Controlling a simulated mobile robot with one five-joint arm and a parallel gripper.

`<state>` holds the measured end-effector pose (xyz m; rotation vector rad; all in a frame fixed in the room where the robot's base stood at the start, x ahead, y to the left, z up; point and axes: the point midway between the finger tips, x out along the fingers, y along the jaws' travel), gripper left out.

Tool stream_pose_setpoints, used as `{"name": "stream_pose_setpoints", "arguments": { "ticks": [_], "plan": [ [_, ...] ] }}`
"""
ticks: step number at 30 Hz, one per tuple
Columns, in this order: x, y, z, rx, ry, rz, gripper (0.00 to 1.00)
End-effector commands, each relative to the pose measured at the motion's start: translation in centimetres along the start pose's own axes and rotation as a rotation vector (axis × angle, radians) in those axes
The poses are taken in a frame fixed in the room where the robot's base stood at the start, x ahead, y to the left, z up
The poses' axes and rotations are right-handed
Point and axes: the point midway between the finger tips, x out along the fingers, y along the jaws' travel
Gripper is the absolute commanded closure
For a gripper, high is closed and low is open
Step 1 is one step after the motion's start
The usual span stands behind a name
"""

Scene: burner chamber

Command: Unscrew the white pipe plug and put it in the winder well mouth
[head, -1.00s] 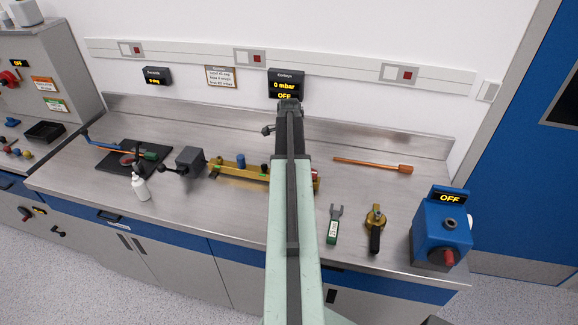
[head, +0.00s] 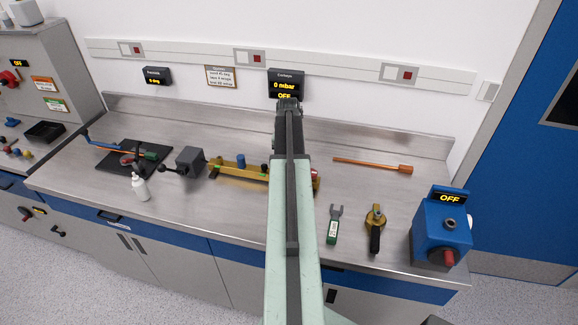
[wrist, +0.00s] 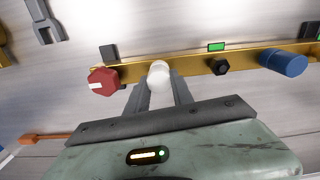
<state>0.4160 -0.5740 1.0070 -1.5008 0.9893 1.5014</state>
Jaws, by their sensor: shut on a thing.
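The white pipe plug (wrist: 159,72) shows in the wrist view as a pale rounded piece at the brass-coloured rail (wrist: 190,67). My gripper (wrist: 160,88) is shut on it, one grey finger on each side. I cannot tell whether the plug is still threaded in. In the head view my arm hides the plug and my gripper; the rail (head: 230,172) shows to the left of the arm. A blue box (head: 440,236) with a round opening on top (head: 450,223) stands at the right end of the bench; I cannot tell whether this is the winder well mouth.
On the rail are a red hexagonal knob (wrist: 103,82), a black bolt (wrist: 220,67) and a blue cylinder (wrist: 285,62). A green-handled fork tool (head: 333,225), a brass-and-black tool (head: 375,230) and an orange rod (head: 372,165) lie right of my arm. A white bottle (head: 140,187) stands left.

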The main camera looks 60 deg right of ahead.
Motion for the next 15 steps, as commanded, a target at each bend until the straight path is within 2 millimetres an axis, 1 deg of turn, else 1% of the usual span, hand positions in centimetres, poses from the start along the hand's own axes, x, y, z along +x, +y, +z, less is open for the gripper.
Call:
{"name": "stream_pose_setpoints", "arguments": {
  "ticks": [8,10,12,15],
  "plan": [
    [0.00,0.00,0.01,-0.018,0.000,0.000,1.00],
    [-0.01,-0.03,0.03,-0.084,0.000,0.000,1.00],
    [-0.02,-0.07,0.05,-0.191,0.000,0.000,1.00],
    [-0.06,-0.07,0.04,-0.182,0.000,0.000,1.00]
  ]
}}
